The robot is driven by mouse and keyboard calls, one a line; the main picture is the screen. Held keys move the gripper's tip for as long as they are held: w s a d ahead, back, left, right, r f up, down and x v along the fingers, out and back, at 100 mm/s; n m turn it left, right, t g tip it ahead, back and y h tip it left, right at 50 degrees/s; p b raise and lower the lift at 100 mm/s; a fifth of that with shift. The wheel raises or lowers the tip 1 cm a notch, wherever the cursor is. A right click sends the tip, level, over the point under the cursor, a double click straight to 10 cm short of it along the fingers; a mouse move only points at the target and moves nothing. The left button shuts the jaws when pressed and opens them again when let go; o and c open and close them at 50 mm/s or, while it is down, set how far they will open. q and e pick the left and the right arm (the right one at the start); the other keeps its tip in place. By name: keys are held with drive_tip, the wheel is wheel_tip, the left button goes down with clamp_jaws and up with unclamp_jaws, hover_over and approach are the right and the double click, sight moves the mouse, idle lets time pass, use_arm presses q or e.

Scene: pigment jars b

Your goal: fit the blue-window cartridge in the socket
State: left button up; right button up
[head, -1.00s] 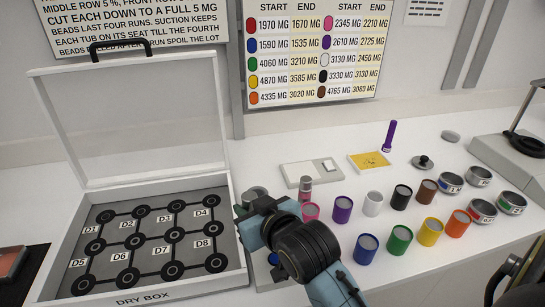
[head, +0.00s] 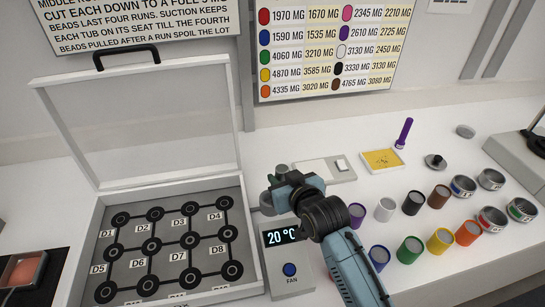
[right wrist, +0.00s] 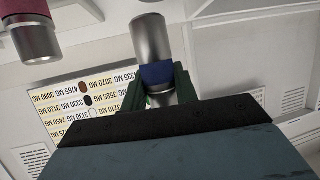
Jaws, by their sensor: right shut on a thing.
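My right gripper (head: 284,186) is over the dry box's right side, near the back of the white fan unit (head: 284,262). In the right wrist view, the gripper (right wrist: 160,84) is shut on a metal cartridge with a blue band (right wrist: 157,74), held between its green fingers. A second metal cartridge with a pink body (right wrist: 22,30) shows at the upper left there, apart from the held one. In the head view the gripper and wrist hide much of the held cartridge. I cannot make out the socket. My left gripper is not in view.
The open dry box (head: 252,262), with its clear lid raised, stands at the left. Several colored jars, such as the green jar (head: 410,250), stand to the right.

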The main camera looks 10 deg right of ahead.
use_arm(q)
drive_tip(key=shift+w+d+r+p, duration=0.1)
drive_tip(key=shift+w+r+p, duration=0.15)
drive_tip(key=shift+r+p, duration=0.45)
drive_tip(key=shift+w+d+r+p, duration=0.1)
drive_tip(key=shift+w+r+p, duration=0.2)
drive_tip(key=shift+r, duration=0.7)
use_arm(e)
drive_tip(key=shift+w+a+f+n+y, duration=0.2)
drive_tip(key=shift+w+a+n+y, duration=0.25)
drive_tip(key=shift+w+a, duration=0.75)
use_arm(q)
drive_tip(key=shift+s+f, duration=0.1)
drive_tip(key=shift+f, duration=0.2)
use_arm(e)
wheel_tip(320, 180, down, 2)
drive_tip(key=shift+f, duration=0.15)
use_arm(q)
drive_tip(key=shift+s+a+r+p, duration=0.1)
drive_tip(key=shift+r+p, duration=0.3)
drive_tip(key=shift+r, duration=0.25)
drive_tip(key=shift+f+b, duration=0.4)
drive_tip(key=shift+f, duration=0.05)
use_arm(e)
drive_tip(key=shift+s+f, duration=0.1)
drive_tip(key=shift+f, duration=0.45)
